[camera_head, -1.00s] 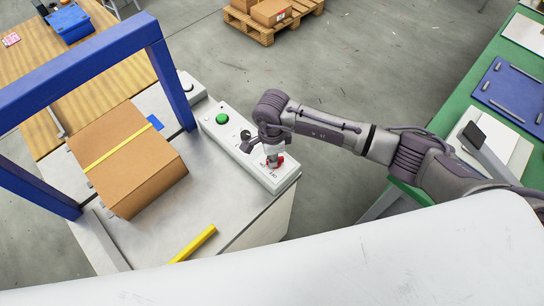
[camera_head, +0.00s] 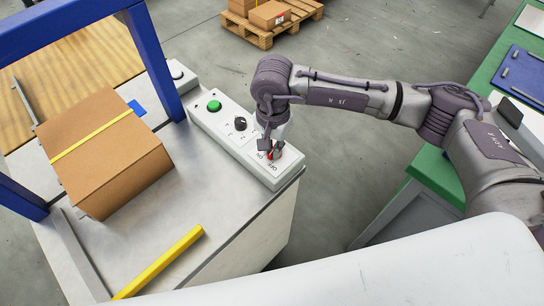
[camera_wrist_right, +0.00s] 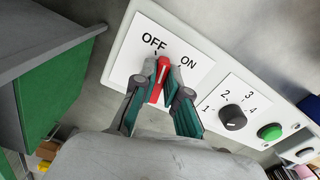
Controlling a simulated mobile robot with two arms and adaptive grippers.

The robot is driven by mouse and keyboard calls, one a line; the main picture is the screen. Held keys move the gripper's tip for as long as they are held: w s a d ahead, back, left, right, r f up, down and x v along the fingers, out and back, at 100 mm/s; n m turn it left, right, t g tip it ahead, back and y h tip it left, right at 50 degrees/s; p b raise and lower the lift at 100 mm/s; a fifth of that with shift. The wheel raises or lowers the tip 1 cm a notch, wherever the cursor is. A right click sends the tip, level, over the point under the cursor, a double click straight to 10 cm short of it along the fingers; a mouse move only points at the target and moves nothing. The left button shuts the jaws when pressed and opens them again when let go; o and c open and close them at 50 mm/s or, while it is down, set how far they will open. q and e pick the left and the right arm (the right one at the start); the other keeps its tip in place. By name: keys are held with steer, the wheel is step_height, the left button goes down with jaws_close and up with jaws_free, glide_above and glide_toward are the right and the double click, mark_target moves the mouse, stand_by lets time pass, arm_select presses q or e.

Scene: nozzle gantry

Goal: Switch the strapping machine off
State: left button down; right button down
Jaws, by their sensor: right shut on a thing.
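The strapping machine has a blue arch (camera_head: 75,32) over a grey top (camera_head: 195,195), with a light control panel (camera_head: 225,132) along its far right edge. At the panel's near end is a red rotary switch (camera_head: 276,154) with OFF and ON labels. In the right wrist view, the red switch handle (camera_wrist_right: 160,82) points up between the labels, seemingly nearer OFF than ON. My right gripper (camera_head: 271,152) is shut on this handle, one finger on each side; it also shows in the right wrist view (camera_wrist_right: 162,85). My left gripper is out of view.
The panel also carries a black selector knob (camera_head: 240,123) and a green button (camera_head: 214,106). A strapped carton (camera_head: 110,160) sits under the arch, near a yellow bar (camera_head: 165,260). A green bench (camera_head: 440,175) stands right; a pallet (camera_head: 268,36) lies behind on open floor.

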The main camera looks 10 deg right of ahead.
steer(key=n+b, duration=0.1)
steer(key=b, duration=0.1)
steer(key=n+b, duration=0.2)
steer(key=shift+d+f, duration=0.1)
steer(key=shift+f, duration=0.1)
steer(key=shift+r+n+b, duration=0.25)
steer(key=shift+n+b, duration=0.45)
steer(key=shift+b, duration=0.15)
steer(key=c, duration=1.2)
jaws_free()
steer(key=shift+r, duration=0.1)
step_height(320, 180, up, 12)
